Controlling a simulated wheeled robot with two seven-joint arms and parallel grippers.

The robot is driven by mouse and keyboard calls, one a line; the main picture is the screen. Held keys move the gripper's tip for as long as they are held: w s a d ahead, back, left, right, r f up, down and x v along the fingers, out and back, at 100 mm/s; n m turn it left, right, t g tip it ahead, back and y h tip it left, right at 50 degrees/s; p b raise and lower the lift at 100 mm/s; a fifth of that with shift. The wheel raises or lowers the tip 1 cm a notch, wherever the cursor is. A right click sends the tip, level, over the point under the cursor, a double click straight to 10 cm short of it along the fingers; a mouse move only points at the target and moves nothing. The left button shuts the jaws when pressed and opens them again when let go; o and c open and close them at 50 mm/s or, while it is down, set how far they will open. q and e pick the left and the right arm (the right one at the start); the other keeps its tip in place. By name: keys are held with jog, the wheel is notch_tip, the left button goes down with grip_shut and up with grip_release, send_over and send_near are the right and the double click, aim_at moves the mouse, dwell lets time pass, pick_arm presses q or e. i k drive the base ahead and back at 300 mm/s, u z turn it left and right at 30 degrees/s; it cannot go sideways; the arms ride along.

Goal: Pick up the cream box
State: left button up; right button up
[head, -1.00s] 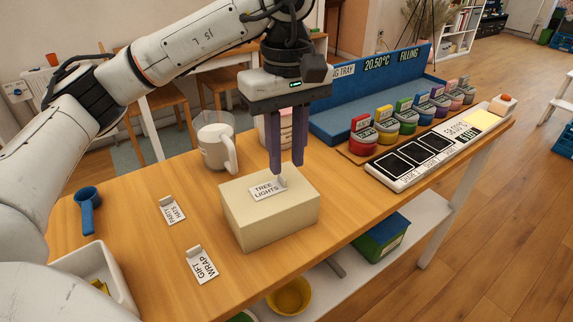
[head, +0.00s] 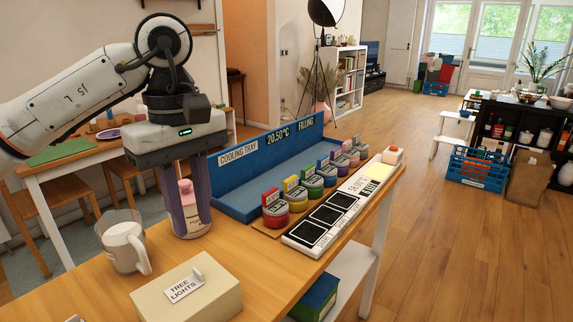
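The cream box (head: 215,303) sits on the wooden table at the bottom of the head view, its lower front cut off by the frame edge. A small upright tab with a "TREE LIGHTS" label (head: 183,288) is on its top. My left gripper (head: 190,228) points down with its purple fingers apart. It is above and clear of the box in the picture, with nothing held. A pink and white bottle (head: 188,196) shows between and behind the fingers. My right gripper is not in view.
A clear jug (head: 122,240) stands left of the bottle. The blue cooling tray (head: 240,200), several coloured tins (head: 275,207) and a white panel with black squares (head: 312,232) are to the right. Open floor lies beyond the table.

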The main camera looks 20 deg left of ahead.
aim_at(220, 300)
jog(key=k, duration=1.5)
